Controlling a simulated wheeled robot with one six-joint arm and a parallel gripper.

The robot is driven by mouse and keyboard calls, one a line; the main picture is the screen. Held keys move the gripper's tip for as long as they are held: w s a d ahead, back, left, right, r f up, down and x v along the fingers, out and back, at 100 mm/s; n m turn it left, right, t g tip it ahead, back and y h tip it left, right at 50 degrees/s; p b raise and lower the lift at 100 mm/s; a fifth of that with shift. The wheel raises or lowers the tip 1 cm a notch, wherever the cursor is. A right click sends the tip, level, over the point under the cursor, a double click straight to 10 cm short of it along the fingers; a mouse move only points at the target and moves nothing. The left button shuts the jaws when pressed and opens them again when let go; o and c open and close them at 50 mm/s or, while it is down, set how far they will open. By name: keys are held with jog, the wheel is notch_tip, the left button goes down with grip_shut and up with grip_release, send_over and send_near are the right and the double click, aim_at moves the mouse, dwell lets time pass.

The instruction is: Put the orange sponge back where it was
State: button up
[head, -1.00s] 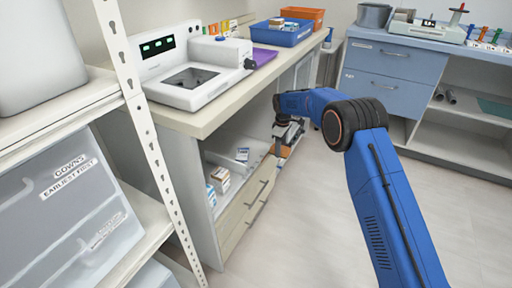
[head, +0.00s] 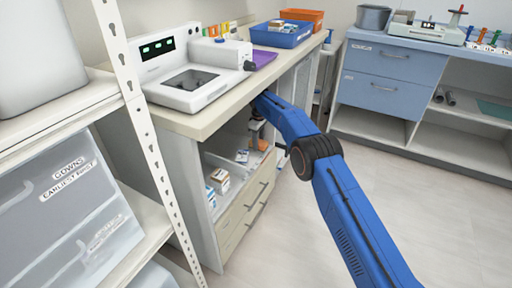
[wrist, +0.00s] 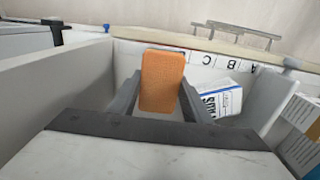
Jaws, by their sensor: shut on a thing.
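The orange sponge (wrist: 162,80) is upright between the two dark fingers of my gripper (wrist: 158,100) in the wrist view. My gripper is shut on it. In the head view my gripper (head: 257,138) is at the far end of the open drawer, partly hidden by my blue arm, with a bit of orange showing at it. The open drawer (head: 232,215) holds several small boxes. In the wrist view the sponge is inside or just above a drawer compartment; I cannot tell whether it touches the floor. Letters run along the drawer wall (wrist: 205,62) behind it.
A blue-and-white box (wrist: 222,98) lies tilted right of the sponge. More boxes (head: 219,180) stand nearer in the drawer. The counter (head: 215,108) with a white device (head: 195,80) overhangs the drawer. The floor (head: 420,220) on the right is open.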

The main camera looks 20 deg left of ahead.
jog(key=shift+w+a+f, duration=0.1)
jog(key=shift+a, duration=0.65)
jog(key=shift+f, duration=1.5)
jog(key=o, duration=1)
jog(key=shift+f, duration=0.1)
jog(key=shift+o, duration=0.2)
jog(key=shift+a+r, duration=0.1)
jog(key=shift+r, duration=3.55)
